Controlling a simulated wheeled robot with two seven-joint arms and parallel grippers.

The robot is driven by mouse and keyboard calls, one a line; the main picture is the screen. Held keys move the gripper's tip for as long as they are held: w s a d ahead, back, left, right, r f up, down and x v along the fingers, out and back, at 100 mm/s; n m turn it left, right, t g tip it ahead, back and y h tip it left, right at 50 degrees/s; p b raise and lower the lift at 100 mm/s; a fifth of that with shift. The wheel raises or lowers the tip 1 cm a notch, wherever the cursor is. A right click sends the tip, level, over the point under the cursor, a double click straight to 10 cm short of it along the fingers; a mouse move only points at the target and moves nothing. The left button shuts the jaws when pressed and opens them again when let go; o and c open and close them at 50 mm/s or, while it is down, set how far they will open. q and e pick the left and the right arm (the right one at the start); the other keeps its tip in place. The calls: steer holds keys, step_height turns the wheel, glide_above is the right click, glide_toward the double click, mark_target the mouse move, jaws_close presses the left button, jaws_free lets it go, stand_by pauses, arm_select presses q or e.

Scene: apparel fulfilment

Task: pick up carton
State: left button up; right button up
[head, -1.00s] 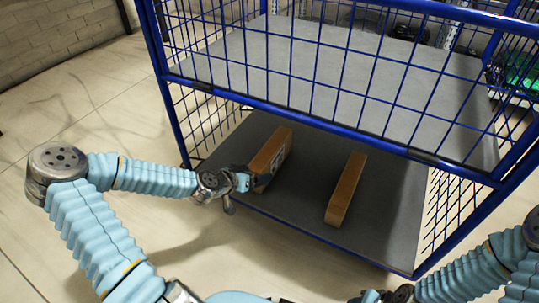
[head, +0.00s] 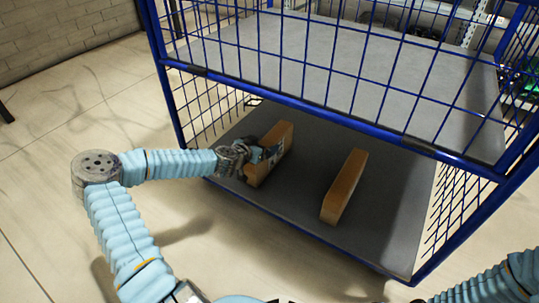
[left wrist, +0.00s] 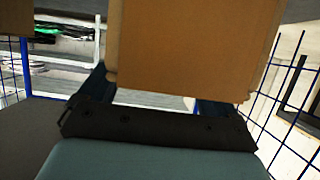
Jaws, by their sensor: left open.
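Two brown cartons stand on the lower grey shelf of a blue wire cart. The left carton (head: 266,158) is upright and narrow, with its near end toward the shelf's front edge. The right carton (head: 344,186) stands apart from it. My left gripper (head: 268,153) is open at the left carton, overlapping its side; the far finger is hidden. In the left wrist view a brown carton face (left wrist: 195,45) fills the upper middle, in front of the gripper (left wrist: 155,95). I cannot tell whether the fingers touch it. My right gripper is not visible.
The cart's upper grey shelf (head: 340,62) and its blue front bar (head: 300,103) hang over the lower shelf (head: 300,205). Blue mesh closes the sides. The lower shelf is clear between the cartons. Pale tiled floor (head: 60,225) lies left of the cart.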

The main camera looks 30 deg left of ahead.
arm_select(q)
steer(key=shift+x, duration=1.15)
jaws_close()
